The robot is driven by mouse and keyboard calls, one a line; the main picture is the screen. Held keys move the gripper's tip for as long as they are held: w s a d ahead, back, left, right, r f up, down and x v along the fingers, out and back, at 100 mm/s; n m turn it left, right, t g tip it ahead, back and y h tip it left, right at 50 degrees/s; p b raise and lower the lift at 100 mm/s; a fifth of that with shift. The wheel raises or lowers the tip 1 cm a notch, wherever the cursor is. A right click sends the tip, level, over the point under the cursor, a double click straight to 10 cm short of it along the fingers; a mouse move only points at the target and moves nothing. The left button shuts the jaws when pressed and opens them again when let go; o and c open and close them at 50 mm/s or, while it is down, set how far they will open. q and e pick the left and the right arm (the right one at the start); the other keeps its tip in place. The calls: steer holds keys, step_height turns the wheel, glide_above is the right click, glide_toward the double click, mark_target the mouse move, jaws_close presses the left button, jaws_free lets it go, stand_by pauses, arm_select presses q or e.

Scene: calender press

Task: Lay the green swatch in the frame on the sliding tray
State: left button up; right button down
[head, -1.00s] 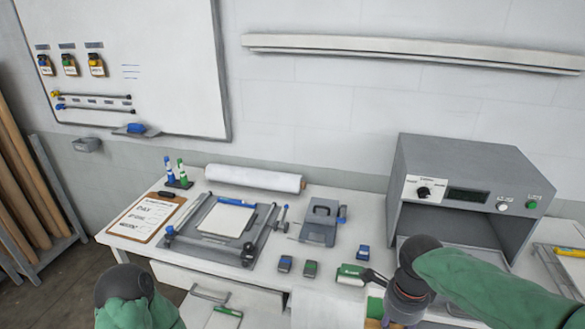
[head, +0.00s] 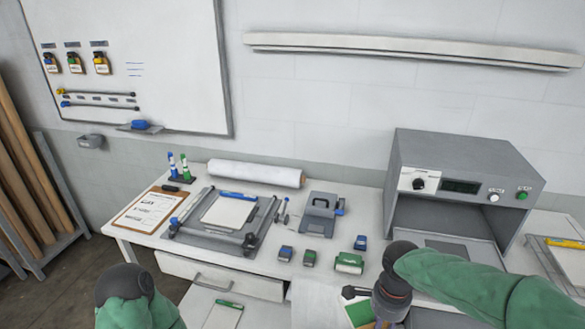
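A green swatch (head: 357,312) with a pale edge shows at the bottom of the head view, at the front of the bench. My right gripper (head: 352,294) points left just above it, partly hidden by my wrist. I cannot tell whether its fingers are apart or touch the swatch. The grey press (head: 470,180) stands at the right with its front open. A grey sliding tray (head: 422,240) with a darker plate lies in the opening, partly behind my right arm. The frame on it is not clear. My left arm is at the lower left; its gripper is not visible.
A green-and-white block (head: 349,262), a blue block (head: 360,242) and two small dark blocks (head: 286,253) stand on the bench. A grey fixture (head: 213,239) holds a white sheet. A grey punch-like device (head: 320,213) stands behind.

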steer(key=w+a+f+n, duration=0.1)
steer(key=w+f+n, duration=0.1)
steer(key=f+n, duration=0.4)
steer(key=w+a+f+n, duration=0.2)
steer(key=f+n, duration=0.5)
steer(key=n, duration=0.1)
steer(key=shift+w+a+n, duration=0.2)
steer(key=shift+w+n, duration=0.05)
steer(key=shift+n, duration=0.05)
